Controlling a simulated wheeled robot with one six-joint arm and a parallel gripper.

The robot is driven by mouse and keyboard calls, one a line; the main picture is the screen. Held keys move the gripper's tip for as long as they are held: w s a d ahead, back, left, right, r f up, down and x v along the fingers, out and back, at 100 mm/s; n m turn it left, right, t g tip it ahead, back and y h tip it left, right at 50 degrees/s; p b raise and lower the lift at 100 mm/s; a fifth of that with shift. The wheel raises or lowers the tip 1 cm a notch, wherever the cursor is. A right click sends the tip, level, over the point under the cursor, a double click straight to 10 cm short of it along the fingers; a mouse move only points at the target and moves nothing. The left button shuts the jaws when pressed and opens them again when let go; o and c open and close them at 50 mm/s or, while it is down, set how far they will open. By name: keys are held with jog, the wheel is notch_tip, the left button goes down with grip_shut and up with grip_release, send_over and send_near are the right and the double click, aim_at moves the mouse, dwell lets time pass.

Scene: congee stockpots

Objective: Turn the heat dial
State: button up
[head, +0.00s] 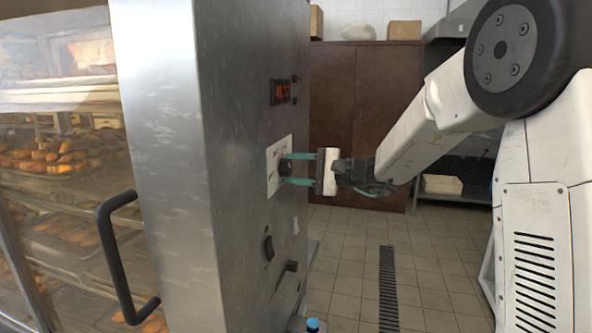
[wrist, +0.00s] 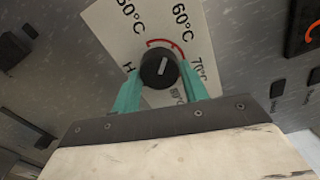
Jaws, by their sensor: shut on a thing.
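The heat dial (wrist: 158,68) is a round black knob with a white pointer line, on a pale plate (wrist: 118,38) marked with temperatures. In the wrist view its line points up and slightly right, toward the side of the 60°C mark, below a red arc. In the head view the dial (head: 285,167) sits on the steel cabinet's panel. My gripper (head: 287,168) has green fingers, one on each side of the dial. In the wrist view my gripper (wrist: 160,85) is shut on the dial, which partly hides the fingertips.
The steel cabinet (head: 165,120) has a black door handle (head: 125,260) and shelves of baked food at left. A red display (head: 281,91) is above the plate; a black knob (head: 268,247) is below. Tiled floor (head: 350,250) with a drain grate (head: 388,290) lies at right.

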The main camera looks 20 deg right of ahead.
jog(key=n, duration=0.4)
jog(key=shift+n, duration=2.2)
jog(key=o, duration=1)
jog(key=shift+d, duration=0.1)
jog(key=shift+v, duration=3.95)
